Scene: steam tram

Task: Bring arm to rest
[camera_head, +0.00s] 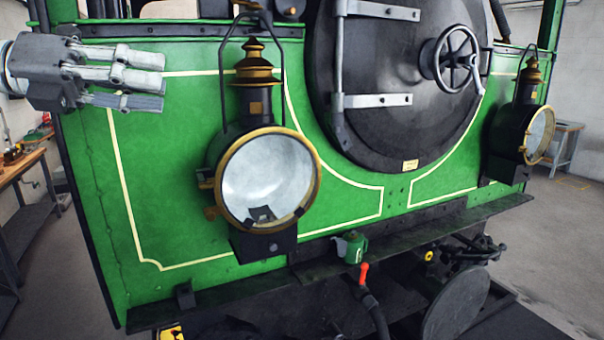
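My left gripper (140,80) is at the upper left, in front of the tram's green front panel (165,215). Its grey fingers point right and stretch out straight, with gaps between them. It is open and holds nothing. The near lamp (268,180), with a brass rim and black body, is to the right of the gripper and lower. My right gripper is out of view.
A round black smokebox door (385,60) with a handwheel (457,58) fills the upper middle. A second lamp (538,135) is at the right. A small green object (350,246) sits by the dark ledge. A workbench (25,165) stands left.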

